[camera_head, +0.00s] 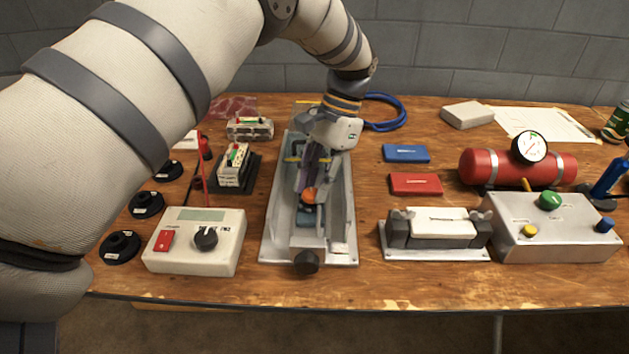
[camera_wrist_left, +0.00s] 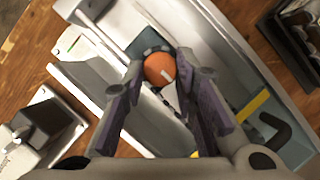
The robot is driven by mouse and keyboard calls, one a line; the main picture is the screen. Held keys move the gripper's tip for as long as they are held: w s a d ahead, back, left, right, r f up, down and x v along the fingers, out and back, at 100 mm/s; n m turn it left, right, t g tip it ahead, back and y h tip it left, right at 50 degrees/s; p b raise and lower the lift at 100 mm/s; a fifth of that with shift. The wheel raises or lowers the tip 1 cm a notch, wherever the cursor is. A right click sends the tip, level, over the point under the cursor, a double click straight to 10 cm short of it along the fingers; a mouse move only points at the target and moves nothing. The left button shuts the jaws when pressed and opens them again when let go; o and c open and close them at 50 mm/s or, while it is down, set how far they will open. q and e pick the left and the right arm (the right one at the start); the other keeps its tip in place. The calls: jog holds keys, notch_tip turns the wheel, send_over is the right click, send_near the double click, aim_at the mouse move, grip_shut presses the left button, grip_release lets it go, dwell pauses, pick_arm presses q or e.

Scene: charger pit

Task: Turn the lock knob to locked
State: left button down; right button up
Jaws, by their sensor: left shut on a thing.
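An orange round knob (camera_head: 309,196) with a white pointer mark sits inside the grey metal tray-like fixture (camera_head: 344,215) at the middle of the table. In the left wrist view the orange knob (camera_wrist_left: 159,68) lies between the tips of my left gripper (camera_wrist_left: 161,62). My left gripper (camera_head: 309,188) comes down from above into the fixture and is shut on the knob. In the wrist view the white mark points down and to the right. The fingers partly hide the knob's sides, and no lock label is readable. My right gripper is not in view.
A black knob (camera_head: 306,262) sticks out at the fixture's front end. A white control box (camera_head: 196,256) stands close on the left, and a white block in a clamp (camera_head: 438,224) on the right. A yellow bar (camera_wrist_left: 250,109) and black handle (camera_wrist_left: 270,135) are inside the fixture.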

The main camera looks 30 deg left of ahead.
pick_arm(q)
jog(key=shift+f, duration=0.1)
dwell(0.3)
jog(key=c, duration=1.3)
grip_release()
jog(key=v, duration=1.2)
